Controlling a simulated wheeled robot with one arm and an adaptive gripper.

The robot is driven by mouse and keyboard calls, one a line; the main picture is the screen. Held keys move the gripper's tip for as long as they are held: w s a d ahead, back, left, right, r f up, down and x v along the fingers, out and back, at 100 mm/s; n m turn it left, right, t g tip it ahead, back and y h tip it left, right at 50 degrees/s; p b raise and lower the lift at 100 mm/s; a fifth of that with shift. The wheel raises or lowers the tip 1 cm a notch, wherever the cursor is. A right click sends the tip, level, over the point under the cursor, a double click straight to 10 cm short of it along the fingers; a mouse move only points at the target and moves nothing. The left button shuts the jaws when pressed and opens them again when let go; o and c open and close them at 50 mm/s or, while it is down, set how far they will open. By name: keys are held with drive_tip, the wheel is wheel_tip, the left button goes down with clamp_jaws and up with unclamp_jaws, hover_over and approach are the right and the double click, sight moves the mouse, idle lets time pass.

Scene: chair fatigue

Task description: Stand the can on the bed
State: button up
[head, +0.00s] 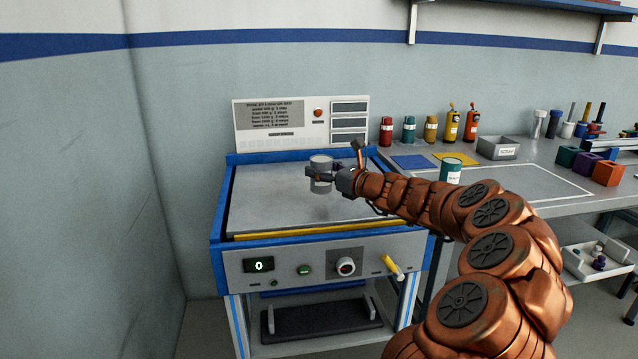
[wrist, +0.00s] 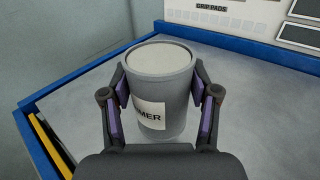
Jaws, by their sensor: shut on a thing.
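A grey can (head: 320,172) with a pale lid is upright in my gripper (head: 322,177), over the grey bed (head: 275,205) of the blue-framed machine. In the wrist view the can (wrist: 160,85) fills the middle, and a white label ending in "MER" shows on its side. The two fingers of my gripper (wrist: 163,98) press their purple pads on either side of it. A dark patch shows on the bed below the can in the head view. I cannot tell whether its base touches the bed (wrist: 255,90).
The machine's back panel (head: 300,123) rises behind the bed. The front panel has a display reading 0, a green button (head: 304,270) and a yellow lever (head: 394,266). A bench at right holds several bottles, a green can (head: 450,171) and a scrap tray (head: 498,148). The bed is otherwise clear.

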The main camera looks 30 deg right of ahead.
sight(319, 181)
drive_tip(key=shift+w+a, duration=0.1)
drive_tip(key=shift+w, duration=0.35)
drive_tip(key=shift+f+b, duration=0.75)
drive_tip(key=shift+f, duration=1)
drive_tip(key=shift+f, duration=0.1)
drive_tip(key=o, duration=1.4)
drive_tip(key=p+v, duration=0.1)
drive_tip(key=v, duration=1.1)
drive_tip(key=shift+p, duration=0.4)
